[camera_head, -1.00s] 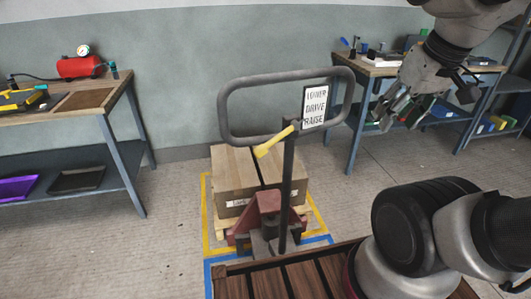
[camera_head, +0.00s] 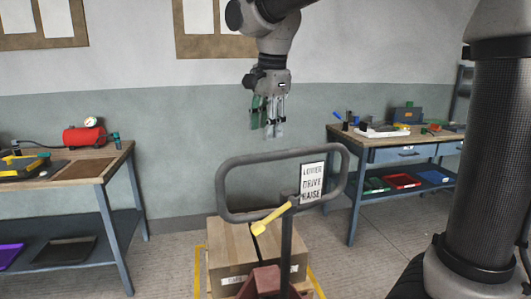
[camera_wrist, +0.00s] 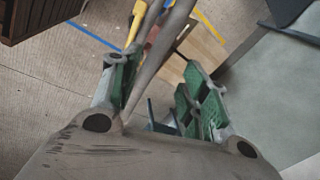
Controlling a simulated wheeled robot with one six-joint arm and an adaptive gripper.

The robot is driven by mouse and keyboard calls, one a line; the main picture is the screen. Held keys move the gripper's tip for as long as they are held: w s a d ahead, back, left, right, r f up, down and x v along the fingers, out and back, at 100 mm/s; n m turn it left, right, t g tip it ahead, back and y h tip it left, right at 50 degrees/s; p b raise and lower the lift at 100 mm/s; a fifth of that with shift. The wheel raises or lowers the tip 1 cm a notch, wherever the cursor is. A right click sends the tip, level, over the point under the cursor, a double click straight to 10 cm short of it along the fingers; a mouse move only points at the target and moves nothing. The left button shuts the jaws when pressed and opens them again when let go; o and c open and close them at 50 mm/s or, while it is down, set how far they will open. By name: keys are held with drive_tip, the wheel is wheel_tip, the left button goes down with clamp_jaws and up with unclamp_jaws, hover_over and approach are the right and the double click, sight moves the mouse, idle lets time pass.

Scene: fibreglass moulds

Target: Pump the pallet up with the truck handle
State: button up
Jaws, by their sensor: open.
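The truck handle (camera_head: 232,163) is a grey looped bar on a post, with a yellow lever (camera_head: 270,217) and a sign (camera_head: 312,181) reading LOWER, DRIVE, RAISE. The red truck body (camera_head: 262,283) stands below. A cardboard box (camera_head: 232,246) sits on the pallet, which is mostly hidden in the head view. My gripper (camera_head: 267,132) hangs above the handle loop, fingers down, open and empty. In the wrist view, my gripper (camera_wrist: 160,90) is open, and the grey handle bar (camera_wrist: 160,40) runs between and beyond the fingers.
A workbench (camera_head: 105,165) with a red tank (camera_head: 84,137) stands at the left. Another workbench (camera_head: 350,140) with tools and trays stands at the right. Yellow floor tape (camera_head: 199,265) runs beside the box. The wall behind is clear below the boards.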

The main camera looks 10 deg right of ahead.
drive_tip(key=f+m, duration=0.1)
drive_tip(key=f, duration=0.1)
drive_tip(key=w+f, duration=0.1)
drive_tip(key=f, duration=0.2)
drive_tip(key=f+m, duration=0.1)
drive_tip(key=f, duration=0.2)
drive_tip(key=shift+w+m, duration=0.15)
drive_tip(key=shift+m, duration=0.15)
clamp_jaws()
